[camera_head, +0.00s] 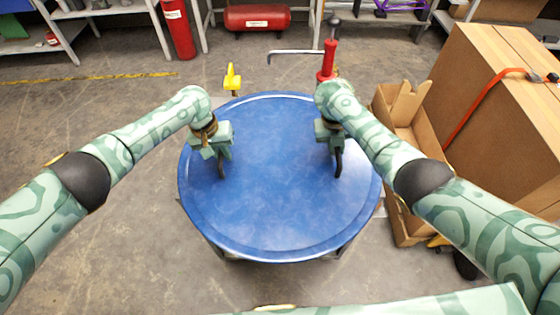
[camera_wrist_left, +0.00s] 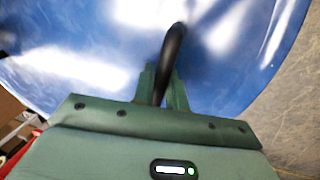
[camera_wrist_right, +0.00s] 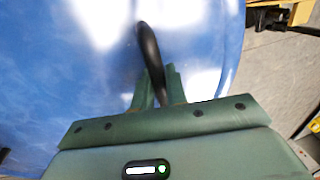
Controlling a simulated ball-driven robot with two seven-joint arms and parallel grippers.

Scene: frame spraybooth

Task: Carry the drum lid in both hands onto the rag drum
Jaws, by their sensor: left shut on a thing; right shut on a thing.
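The drum lid (camera_head: 278,190) is a large round blue disc with a raised rim and two black bar handles. My left gripper (camera_head: 221,158) is shut on the left black handle (camera_head: 221,168), which also shows in the left wrist view (camera_wrist_left: 172,62). My right gripper (camera_head: 335,148) is shut on the right black handle (camera_head: 339,164), also seen in the right wrist view (camera_wrist_right: 150,60). The lid looks about level. Grey legs or frame parts show below its near edge; I cannot tell whether it touches them. I cannot make out the rag drum.
A large cardboard box (camera_head: 490,100) with an orange strap and an open cardboard carton (camera_head: 405,215) stand close on the right. A red upright tool (camera_head: 328,62) and a yellow object (camera_head: 233,78) stand beyond the lid. The floor at left is open.

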